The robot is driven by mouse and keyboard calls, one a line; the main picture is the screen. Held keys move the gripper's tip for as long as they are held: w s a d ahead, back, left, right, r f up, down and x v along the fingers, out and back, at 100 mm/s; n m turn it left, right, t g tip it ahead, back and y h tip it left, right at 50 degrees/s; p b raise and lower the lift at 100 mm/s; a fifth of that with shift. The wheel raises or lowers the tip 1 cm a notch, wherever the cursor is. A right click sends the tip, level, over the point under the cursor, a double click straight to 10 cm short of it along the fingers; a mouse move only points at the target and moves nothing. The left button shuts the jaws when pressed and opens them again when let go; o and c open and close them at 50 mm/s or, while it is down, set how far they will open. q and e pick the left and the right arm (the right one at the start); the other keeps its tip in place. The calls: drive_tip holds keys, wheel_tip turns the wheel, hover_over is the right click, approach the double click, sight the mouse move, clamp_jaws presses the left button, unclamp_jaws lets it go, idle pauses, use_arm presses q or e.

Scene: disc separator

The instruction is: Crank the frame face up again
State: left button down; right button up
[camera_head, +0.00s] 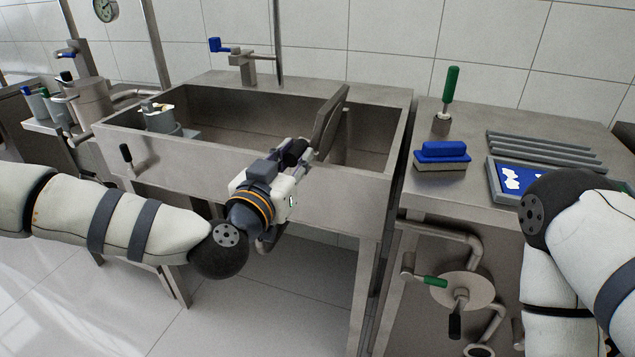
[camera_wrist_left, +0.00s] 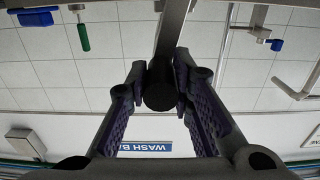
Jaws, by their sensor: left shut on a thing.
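The frame (camera_head: 330,118) shows as a thin grey panel at the right part of the sink basin (camera_head: 403,125). It stands steeply tilted and I see it nearly edge-on, so which face is up cannot be told. My left gripper (camera_head: 298,152) is at the basin's front rim, just left of and below the panel. It is shut on a black crank handle, whose round end (camera_wrist_left: 160,92) sits between the two fingers in the left wrist view. A grey bar (camera_wrist_left: 172,35) runs from the handle there. My right gripper is out of view.
A blue brush (camera_head: 442,152), a green-handled tool (camera_head: 450,85), grey bars (camera_head: 540,145) and a blue-faced tray (camera_head: 491,180) are on the right counter. A grey pot (camera_head: 160,118) stands at the basin's left. A valve with a green handle (camera_head: 435,282) is under the counter.

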use_arm(q)
drive_tip(key=w+a+f+b, duration=0.1)
drive_tip(key=w+a+f, duration=0.2)
drive_tip(key=a, duration=0.5)
drive_tip(key=shift+a+f+b, duration=0.35)
drive_tip(key=shift+f, duration=0.55)
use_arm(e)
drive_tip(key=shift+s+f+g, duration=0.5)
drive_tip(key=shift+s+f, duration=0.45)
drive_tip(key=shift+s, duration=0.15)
use_arm(q)
drive_tip(key=shift+f, duration=0.1)
wheel_tip(320, 180, down, 2)
drive_tip(key=shift+s+a+f, duration=0.1)
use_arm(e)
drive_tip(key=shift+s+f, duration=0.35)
